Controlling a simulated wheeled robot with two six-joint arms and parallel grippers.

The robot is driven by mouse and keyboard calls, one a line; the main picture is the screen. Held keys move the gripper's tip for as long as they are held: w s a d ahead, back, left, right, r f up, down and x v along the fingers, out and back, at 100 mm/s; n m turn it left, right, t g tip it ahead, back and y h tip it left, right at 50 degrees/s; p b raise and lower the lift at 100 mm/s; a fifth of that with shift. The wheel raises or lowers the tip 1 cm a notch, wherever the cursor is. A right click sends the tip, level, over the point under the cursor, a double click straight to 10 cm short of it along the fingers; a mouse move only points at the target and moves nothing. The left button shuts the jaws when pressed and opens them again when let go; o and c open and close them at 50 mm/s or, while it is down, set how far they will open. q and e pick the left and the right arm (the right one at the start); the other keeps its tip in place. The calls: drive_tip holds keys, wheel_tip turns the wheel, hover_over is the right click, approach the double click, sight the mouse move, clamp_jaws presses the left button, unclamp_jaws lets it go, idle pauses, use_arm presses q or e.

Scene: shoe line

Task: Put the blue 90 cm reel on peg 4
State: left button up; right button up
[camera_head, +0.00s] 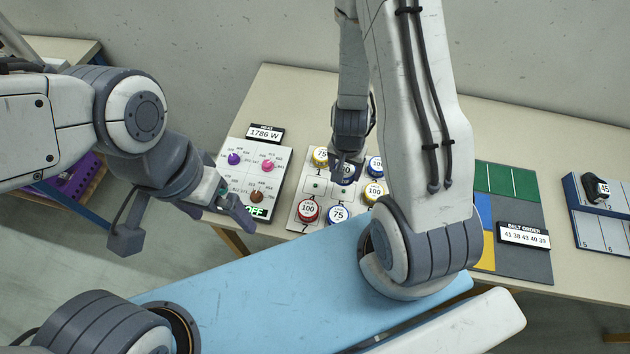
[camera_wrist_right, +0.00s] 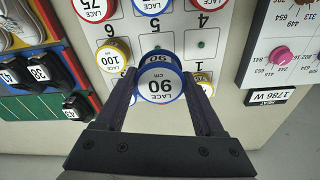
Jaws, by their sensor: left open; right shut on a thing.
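My right gripper (camera_head: 347,168) is shut on a blue 90 reel (camera_wrist_right: 160,86), held above the peg board (camera_head: 292,218). In the right wrist view the fingers (camera_wrist_right: 164,100) flank the reel. My left gripper (camera_head: 236,207) is open and empty by the heat panel's front edge.
Neighbouring pegs carry a yellow 75 reel (camera_head: 320,156), a yellow 100 reel (camera_head: 374,193), a red 100 reel (camera_head: 307,211) and a blue 75 reel (camera_head: 337,214). The heat panel (camera_head: 278,186) lies left of the board. My right arm hides the board's right side.

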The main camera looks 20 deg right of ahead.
drive_tip(key=p, duration=0.3)
hover_over(315, 184)
drive_tip(key=f, duration=0.4)
drive_tip(key=shift+s+f, duration=0.15)
drive_tip(key=shift+s, duration=0.1)
wheel_tip(315, 184, down, 4)
drive_tip(key=shift+f+p, duration=0.1)
drive_tip(key=shift+p, duration=0.3)
drive_tip(key=shift+w, duration=0.1)
drive_tip(key=shift+f+b, duration=0.55)
drive_tip(key=shift+b, duration=0.05)
drive_tip(key=o, duration=1.4)
drive_tip(key=shift+c, duration=0.2)
drive_tip(key=shift+r, duration=0.1)
